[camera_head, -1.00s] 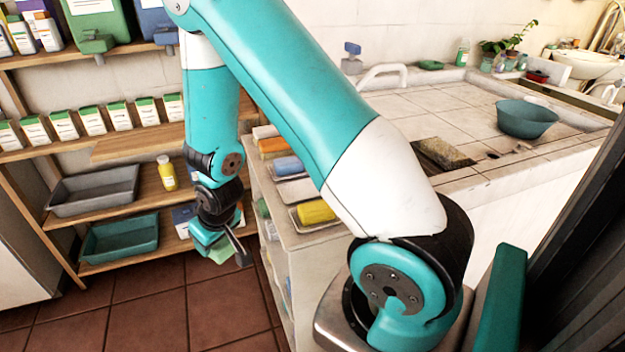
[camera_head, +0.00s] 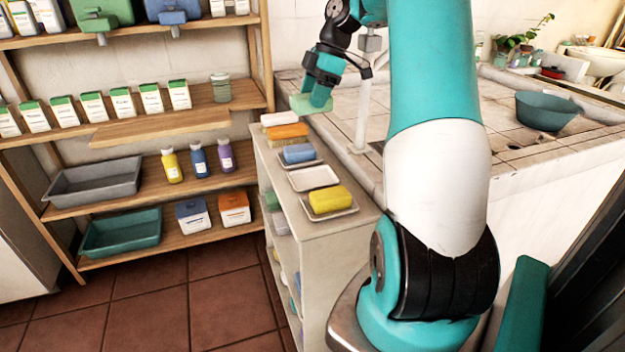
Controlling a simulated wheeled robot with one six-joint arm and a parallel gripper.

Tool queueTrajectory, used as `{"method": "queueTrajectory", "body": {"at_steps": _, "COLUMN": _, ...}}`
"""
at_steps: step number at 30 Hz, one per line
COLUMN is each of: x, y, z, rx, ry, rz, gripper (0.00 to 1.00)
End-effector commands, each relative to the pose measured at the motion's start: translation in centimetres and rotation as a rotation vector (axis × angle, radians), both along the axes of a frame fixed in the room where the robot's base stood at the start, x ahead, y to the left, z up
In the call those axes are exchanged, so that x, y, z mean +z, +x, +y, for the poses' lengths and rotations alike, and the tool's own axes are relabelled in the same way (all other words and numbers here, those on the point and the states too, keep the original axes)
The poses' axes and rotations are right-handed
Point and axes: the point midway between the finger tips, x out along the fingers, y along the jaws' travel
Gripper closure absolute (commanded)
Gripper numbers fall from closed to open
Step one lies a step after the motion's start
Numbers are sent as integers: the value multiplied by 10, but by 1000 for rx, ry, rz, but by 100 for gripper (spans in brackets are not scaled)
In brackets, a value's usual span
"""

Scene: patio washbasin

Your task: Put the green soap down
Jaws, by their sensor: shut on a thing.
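My gripper (camera_head: 322,92) is at the upper middle of the head view, above the far end of the small shelf unit (camera_head: 350,250). It is shut on the green soap (camera_head: 309,105), a pale green block at its fingertips. On the unit's top, an empty white dish (camera_head: 314,177) lies between a dish with a blue soap (camera_head: 298,153) and a dish with a yellow soap (camera_head: 330,200).
The tiled washbasin counter (camera_head: 480,115) with a teal bowl (camera_head: 546,110) is to the right. Wooden shelves (camera_head: 165,128) with bottles and trays stand at the left.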

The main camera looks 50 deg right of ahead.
Motion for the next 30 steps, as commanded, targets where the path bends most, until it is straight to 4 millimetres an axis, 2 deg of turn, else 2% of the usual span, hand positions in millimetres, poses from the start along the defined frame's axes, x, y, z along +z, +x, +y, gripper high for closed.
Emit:
{"method": "queueTrajectory", "body": {"at_steps": 9, "x": -85, "y": -1, "z": 2, "rx": 2, "ry": 7, "rz": 5, "gripper": 97}}
{"method": "queueTrajectory", "body": {"at_steps": 15, "x": -133, "y": 0, "z": 2, "rx": 3, "ry": 6, "rz": 4, "gripper": 97}}
{"method": "queueTrajectory", "body": {"at_steps": 18, "x": -146, "y": 0, "z": 1, "rx": 3, "ry": 4, "rz": 3, "gripper": 97}}
{"method": "queueTrajectory", "body": {"at_steps": 23, "x": -156, "y": 0, "z": 1, "rx": 2, "ry": 2, "rz": 2, "gripper": 97}}
{"method": "queueTrajectory", "body": {"at_steps": 30, "x": -191, "y": 0, "z": 1, "rx": 0, "ry": 4, "rz": 4, "gripper": 97}}
